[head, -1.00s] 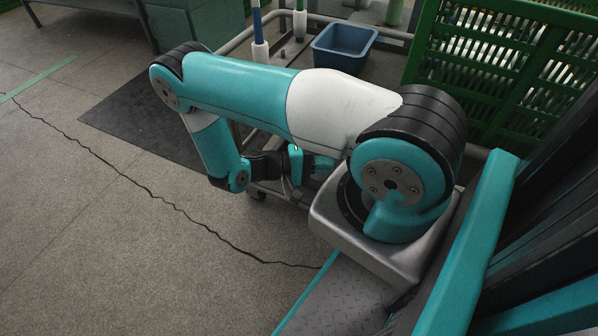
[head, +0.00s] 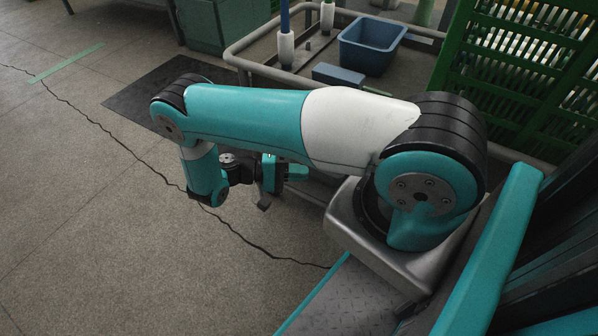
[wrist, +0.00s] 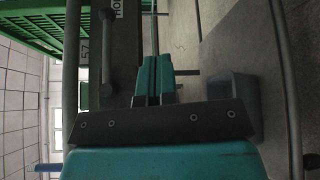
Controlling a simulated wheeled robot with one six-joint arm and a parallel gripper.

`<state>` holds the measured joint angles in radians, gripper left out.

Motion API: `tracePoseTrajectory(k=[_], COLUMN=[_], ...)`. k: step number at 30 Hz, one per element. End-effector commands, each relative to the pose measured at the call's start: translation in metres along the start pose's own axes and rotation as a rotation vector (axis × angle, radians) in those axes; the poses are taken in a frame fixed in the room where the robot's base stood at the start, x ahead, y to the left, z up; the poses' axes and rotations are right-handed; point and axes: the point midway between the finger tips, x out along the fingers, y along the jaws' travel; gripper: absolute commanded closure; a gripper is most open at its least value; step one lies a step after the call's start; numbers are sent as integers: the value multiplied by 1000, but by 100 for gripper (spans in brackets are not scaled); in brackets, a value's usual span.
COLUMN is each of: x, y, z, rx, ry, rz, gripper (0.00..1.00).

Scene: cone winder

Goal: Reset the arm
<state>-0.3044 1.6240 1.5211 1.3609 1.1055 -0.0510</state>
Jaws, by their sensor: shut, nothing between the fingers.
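My gripper (wrist: 153,78) shows in the wrist view as two teal fingers side by side, pressed together with nothing between them. In the head view my gripper (head: 296,172) is partly visible below my teal and white upper arm, folded back toward my base. It hangs in the air above the floor, near the front of the cart. The upper arm hides part of it.
A grey metal cart (head: 262,62) stands behind my arm, carrying a blue bin (head: 372,47), a blue block (head: 338,75) and white cones. A green crate (head: 520,75) stands at right. A dark mat (head: 150,95) lies on the floor. The left floor is clear.

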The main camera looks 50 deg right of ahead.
Motion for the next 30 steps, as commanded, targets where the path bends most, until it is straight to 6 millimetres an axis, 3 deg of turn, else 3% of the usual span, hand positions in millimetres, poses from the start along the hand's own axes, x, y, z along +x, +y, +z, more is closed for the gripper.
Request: tracePoseTrajectory(k=[10, 14, 19, 23, 30], x=[-1, -14, -55, -86, -128], y=[1, 13, 52, 88, 155], z=[0, -4, -6, 5, 58], rx=[-2, -39, -181, -312, -541], ry=[2, 25, 121, 233, 481], rz=[-4, -62, -266, -455, -791], gripper=[100, 100, 100, 100, 100])
